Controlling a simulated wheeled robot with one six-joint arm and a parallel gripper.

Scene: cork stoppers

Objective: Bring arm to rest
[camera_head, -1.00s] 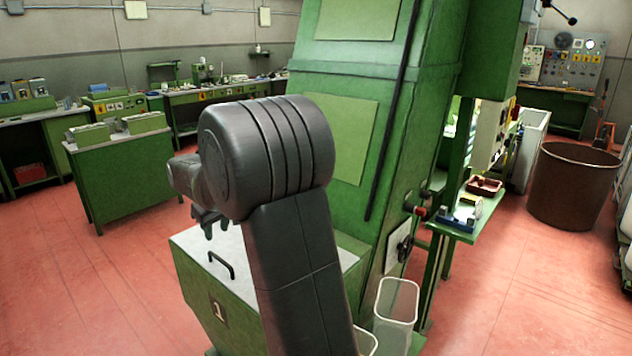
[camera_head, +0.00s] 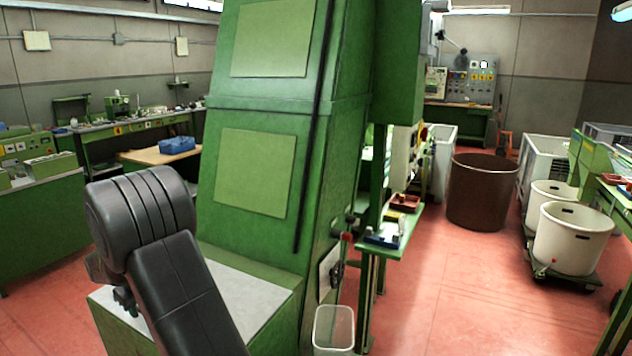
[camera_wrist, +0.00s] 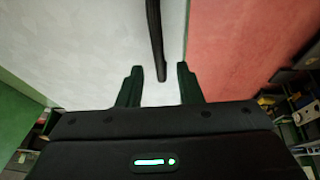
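My gripper (camera_wrist: 161,84) is open, with its two dark fingers apart and nothing held between them in the wrist view. In the head view my dark arm rises at the lower left and bends over, and the gripper (camera_head: 126,300) hangs beneath it, small and partly hidden. It is above the pale top (camera_head: 250,290) of a green cabinet beside the tall green machine (camera_head: 255,190). In the wrist view a dark bar (camera_wrist: 155,35), like a handle, lies ahead over the pale surface, its end close to the gap between the fingers. I cannot tell if it touches them.
A clear bin (camera_head: 334,330) stands by the machine's foot. A green shelf (camera_head: 390,240) holds small items. A brown tub (camera_head: 482,190) and white tubs (camera_head: 572,237) stand to the right. Red floor (camera_head: 450,300) is open at front right.

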